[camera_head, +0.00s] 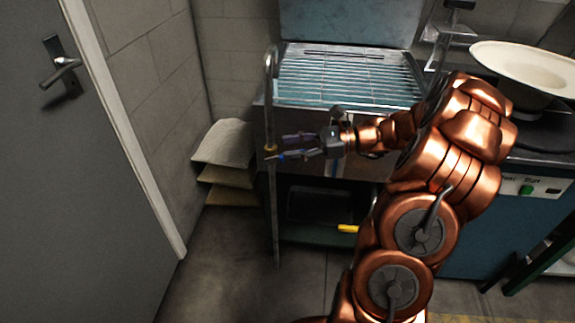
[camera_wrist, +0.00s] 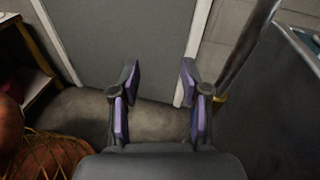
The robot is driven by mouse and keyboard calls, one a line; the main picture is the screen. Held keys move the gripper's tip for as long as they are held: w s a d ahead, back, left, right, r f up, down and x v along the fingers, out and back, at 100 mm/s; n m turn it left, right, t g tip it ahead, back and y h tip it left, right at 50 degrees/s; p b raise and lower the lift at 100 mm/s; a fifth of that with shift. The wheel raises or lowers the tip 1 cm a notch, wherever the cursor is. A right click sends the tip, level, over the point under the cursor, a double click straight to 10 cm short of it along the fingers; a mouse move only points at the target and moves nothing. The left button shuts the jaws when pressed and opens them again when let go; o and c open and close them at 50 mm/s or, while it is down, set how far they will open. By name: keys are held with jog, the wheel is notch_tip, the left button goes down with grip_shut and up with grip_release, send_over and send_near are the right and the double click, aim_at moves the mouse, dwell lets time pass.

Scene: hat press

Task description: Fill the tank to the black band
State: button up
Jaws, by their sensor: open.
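A thin metal standpipe (camera_head: 272,200) with a curved top rises at the left of a metal basin with a wire grate (camera_head: 345,80). A brass fitting (camera_head: 270,148) sits partway up the pipe, with a small blue piece (camera_head: 281,157) beside it, possibly a tap lever. My gripper (camera_head: 288,147) is open at about the height of this fitting, just right of the pipe; contact cannot be told. In the wrist view my gripper (camera_wrist: 160,82) has nothing between its purple-padded fingers, and the pipe (camera_wrist: 247,48) passes right of them. I cannot make out a tank with a black band.
A pale hat (camera_head: 528,68) sits at the upper right above a machine with a green button (camera_head: 526,190). Folded sacks or boards (camera_head: 225,145) are stacked by the wall. A grey door (camera_head: 75,170) stands at the left. The floor (camera_head: 225,270) before the pipe is clear.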

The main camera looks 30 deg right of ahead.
jog(key=d+f+m+t+b, duration=0.2)
jog(key=d+f+m+t, duration=0.15)
jog(key=d, duration=0.45)
jog(key=b, duration=0.4)
send_near(281, 155)
jog(key=shift+h, duration=0.3)
jog(key=shift+r+b+x, duration=0.2)
jog(key=shift+b+x, duration=0.6)
jog(key=shift+x, duration=3.3)
jog(key=shift+s+a, duration=0.1)
jog(key=shift+s, duration=0.05)
jog(key=shift+c, duration=0.3)
grip_shut()
